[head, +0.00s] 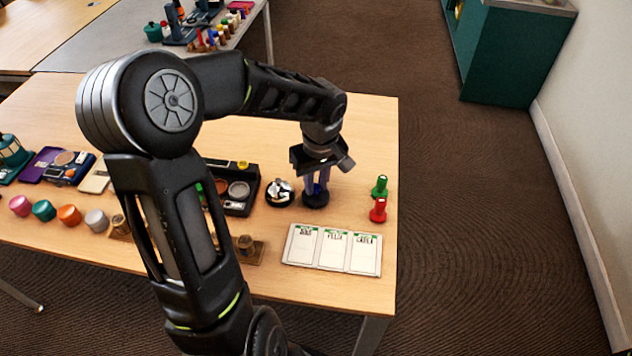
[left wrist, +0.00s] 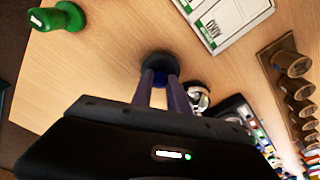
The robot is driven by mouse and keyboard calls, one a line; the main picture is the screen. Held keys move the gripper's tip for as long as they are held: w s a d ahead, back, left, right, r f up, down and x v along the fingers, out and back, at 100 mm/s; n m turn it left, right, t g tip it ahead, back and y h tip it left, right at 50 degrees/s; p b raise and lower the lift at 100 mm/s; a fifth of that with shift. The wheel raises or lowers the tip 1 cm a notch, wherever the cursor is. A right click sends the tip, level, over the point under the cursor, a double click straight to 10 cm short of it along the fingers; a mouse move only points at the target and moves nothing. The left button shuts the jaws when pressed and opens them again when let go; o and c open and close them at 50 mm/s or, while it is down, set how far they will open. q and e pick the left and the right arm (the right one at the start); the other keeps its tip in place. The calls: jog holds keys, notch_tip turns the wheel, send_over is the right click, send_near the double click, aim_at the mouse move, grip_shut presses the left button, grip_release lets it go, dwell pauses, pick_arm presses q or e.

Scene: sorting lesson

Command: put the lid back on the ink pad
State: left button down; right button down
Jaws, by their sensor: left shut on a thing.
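My left gripper (head: 317,188) points down and is shut on a small blue knob of a black round piece (head: 315,199), which looks like the lid. In the left wrist view, my left gripper (left wrist: 158,84) has its fingers either side of the blue knob, with the black disc (left wrist: 166,64) below. The disc is at or just above the table; I cannot tell whether anything lies under it. A shiny round silver and black thing (head: 279,193) stands close on its left. I cannot make out the ink pad for certain. My right gripper is not in view.
A green stamp (head: 380,186) and a red stamp (head: 378,210) stand near the right table edge. A white card sheet (head: 331,262) lies in front. A dark tray (head: 236,209) and several coloured round pots stand left, partly behind my arm.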

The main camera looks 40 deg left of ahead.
pick_arm(q)
jog(key=c, duration=1.2)
grip_release()
jog(key=shift+o, duration=0.4)
jog(key=o, duration=0.4)
jog(key=shift+r+p, duration=2.15)
jog(key=shift+r, duration=1.3)
